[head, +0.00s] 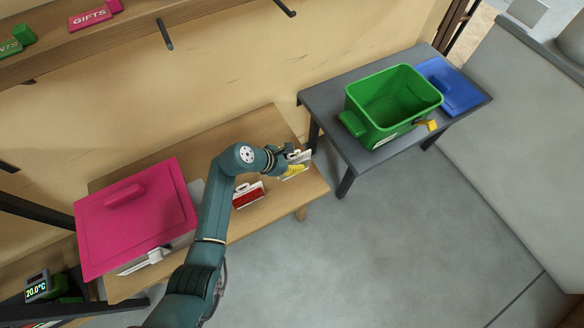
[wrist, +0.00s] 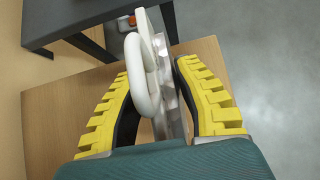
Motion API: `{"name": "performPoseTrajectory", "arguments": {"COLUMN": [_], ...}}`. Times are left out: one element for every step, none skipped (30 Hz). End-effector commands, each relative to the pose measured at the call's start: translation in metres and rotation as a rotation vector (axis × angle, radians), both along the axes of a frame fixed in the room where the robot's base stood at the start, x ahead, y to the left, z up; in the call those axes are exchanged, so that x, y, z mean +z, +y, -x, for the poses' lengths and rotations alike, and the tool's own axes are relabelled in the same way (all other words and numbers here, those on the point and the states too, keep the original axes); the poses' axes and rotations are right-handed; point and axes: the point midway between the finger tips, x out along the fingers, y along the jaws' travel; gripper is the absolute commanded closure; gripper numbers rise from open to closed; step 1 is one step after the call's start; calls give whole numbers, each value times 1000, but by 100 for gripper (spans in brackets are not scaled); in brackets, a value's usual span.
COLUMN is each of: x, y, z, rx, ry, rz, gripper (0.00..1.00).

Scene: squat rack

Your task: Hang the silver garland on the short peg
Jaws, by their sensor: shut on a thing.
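My gripper (head: 294,168) is low over the right end of the wooden bench. In the wrist view its yellow ridged fingers (wrist: 156,75) are shut on a pale silvery item (wrist: 172,105) with a white looped handle (wrist: 142,75). I take this to be the silver garland; its body is mostly hidden between the fingers. In the head view a small pale part of it (head: 304,156) shows beside the fingers. Dark pegs stick out at the wall: one below the shelf (head: 164,34) and another at the top (head: 285,8). I cannot tell which is the short peg.
A red item with a white handle (head: 248,195) lies on the wooden bench (head: 265,125), left of my gripper. A pink lidded box (head: 140,220) is at the bench's left. A grey table (head: 325,98) holds a green bin (head: 390,110) and a blue lid (head: 455,88). Open floor lies in front.

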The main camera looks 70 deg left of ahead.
Motion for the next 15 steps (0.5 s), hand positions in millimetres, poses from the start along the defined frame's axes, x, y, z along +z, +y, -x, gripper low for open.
{"name": "performPoseTrajectory", "arguments": {"x": [6,7,9,10,12,14,15,16,18,20,21,23,24,26,28], "y": [0,0,0,0,0,0,0,0,0,0,0,0,0,0,0], "z": [0,0,0,0,0,0,0,0,0,0,0,0,0,0,0], "rx": [0,0,0,0,0,0,0,0,0,0,0,0,-1,-1,-1], "ry": [-1,-1,-1,-1,-1,-1,0,0,0,0,0,0,0,0,0], "rz": [0,0,0,0,0,0,0,0,0,0,0,0,1,1,1], "gripper": [99,99,99,99,99,99,99,99,99,99,99,99,99,99,99]}}
